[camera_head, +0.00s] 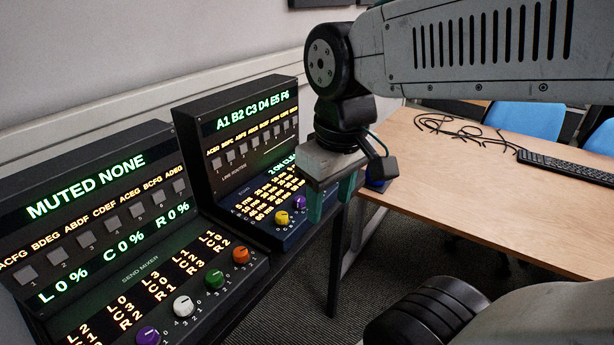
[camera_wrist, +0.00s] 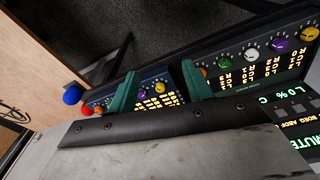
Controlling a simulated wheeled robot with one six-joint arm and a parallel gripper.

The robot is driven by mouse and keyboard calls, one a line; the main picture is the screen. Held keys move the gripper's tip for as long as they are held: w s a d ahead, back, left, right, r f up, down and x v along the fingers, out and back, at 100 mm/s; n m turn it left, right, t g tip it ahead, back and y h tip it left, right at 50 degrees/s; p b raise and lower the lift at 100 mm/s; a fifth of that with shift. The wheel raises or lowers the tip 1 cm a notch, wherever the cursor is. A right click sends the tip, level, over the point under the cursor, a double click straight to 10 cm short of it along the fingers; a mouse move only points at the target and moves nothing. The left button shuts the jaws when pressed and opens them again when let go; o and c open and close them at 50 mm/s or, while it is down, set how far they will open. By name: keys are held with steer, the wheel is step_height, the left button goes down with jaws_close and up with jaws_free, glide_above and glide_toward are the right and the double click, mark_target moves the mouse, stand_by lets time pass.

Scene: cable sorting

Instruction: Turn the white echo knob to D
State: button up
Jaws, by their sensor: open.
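A white knob (camera_head: 183,305) sits on the send mixer panel (camera_head: 140,267) in the lower left of the head view, between a purple knob (camera_head: 147,336) and a green knob (camera_head: 215,279). It also shows in the wrist view (camera_wrist: 252,54). No echo label can be read, and its pointer direction is too small to tell. My gripper (camera_head: 330,198) is open with its green fingers pointing down, right of the farther console. It is apart from the white knob, to its upper right. The fingers also show in the wrist view (camera_wrist: 160,88), with nothing between them.
An orange knob (camera_head: 241,255) is on the send mixer. The farther console (camera_head: 290,233) has a yellow knob (camera_head: 283,217) and a purple knob (camera_head: 299,202) near my fingers. A wooden table (camera_head: 470,200) with cables and a keyboard (camera_head: 565,167) stands at right.

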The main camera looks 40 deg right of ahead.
steer(key=w+d+f+n, duration=0.3)
steer(key=w+d, duration=0.2)
steer(key=w, duration=0.2)
steer(key=w+d+f+n, duration=0.3)
steer(key=w+d, duration=0.2)
steer(key=w, duration=0.3)
steer(key=w+d+f+n, duration=0.3)
steer(key=w+d+n, duration=0.1)
steer(key=w, duration=0.4)
steer(key=shift+w+d+f+g, duration=0.15)
steer(key=shift+w+d+g, duration=0.15)
steer(key=shift+d, duration=0.25)
steer(key=shift+d+f, duration=0.2)
steer(key=shift+f, duration=0.1)
steer(key=f, duration=0.7)
steer(key=shift+w+d+f, duration=0.1)
steer(key=shift+w+f, duration=0.1)
steer(key=shift+w, duration=0.05)
steer(key=c, duration=1)
